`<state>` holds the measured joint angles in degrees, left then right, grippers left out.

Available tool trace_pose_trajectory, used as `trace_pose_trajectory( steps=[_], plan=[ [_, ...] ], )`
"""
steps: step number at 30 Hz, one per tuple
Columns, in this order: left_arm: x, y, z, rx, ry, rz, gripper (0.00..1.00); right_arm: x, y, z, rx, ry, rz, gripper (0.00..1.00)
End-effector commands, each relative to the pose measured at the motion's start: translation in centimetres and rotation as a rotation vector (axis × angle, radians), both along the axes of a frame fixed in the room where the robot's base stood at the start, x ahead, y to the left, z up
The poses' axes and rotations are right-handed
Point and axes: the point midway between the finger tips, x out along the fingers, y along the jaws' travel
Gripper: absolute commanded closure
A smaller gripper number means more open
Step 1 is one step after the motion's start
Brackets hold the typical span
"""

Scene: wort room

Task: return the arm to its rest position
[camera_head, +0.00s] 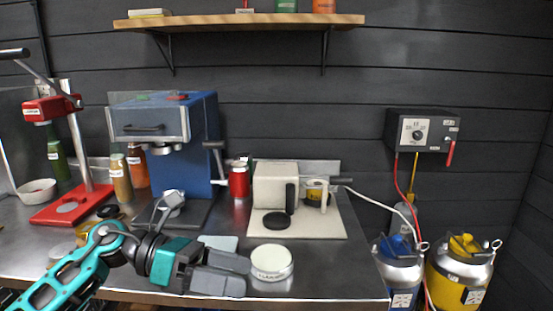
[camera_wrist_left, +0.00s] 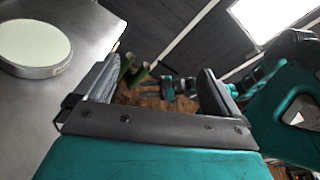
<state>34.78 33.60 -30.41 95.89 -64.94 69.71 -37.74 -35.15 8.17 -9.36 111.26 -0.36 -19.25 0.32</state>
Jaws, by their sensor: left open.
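My left arm comes in from the lower left in the head view. Its gripper (camera_head: 233,274) is over the front edge of the steel counter, just left of a round white-topped tin (camera_head: 272,262). In the left wrist view the two fingers (camera_wrist_left: 158,92) stand apart with nothing between them. The tin also shows at the upper left there (camera_wrist_left: 35,46), outside the fingers.
On the counter (camera_head: 335,275) stand a blue machine (camera_head: 200,130), a red press (camera_head: 75,205), bottles, a red can (camera_head: 239,182) and a cream device (camera_head: 272,185) on a pale board. Two canisters (camera_head: 460,270) stand at the right. A shelf (camera_head: 240,22) hangs above.

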Motion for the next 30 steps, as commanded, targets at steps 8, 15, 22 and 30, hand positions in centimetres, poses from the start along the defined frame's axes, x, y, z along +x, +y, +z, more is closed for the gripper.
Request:
trace_pose_trajectory(
  steps=[8, 15, 22, 30],
  plan=[
    [0.6, -0.8, -1.0, -0.66, 0.722, 0.372, 0.03, -0.3, 0.0, 0.2, 0.0, 0.007, 0.0, 0.57],
    [0.7, 5.0, -10.2, -1.141, 1.457, 0.785, 0.03, -0.5, 0.0, 0.4, 0.0, 0.012, -0.001, 0.57],
    [-6.5, 9.6, -23.1, -1.503, 2.108, 1.208, 0.03, -0.6, 0.0, 0.6, -0.001, 0.013, -0.001, 0.57],
    [-13.2, 10.7, -29.1, 1.529, -2.224, -1.329, 0.03, -0.6, 0.0, 0.7, -0.001, 0.014, -0.001, 0.57]
  ],
)
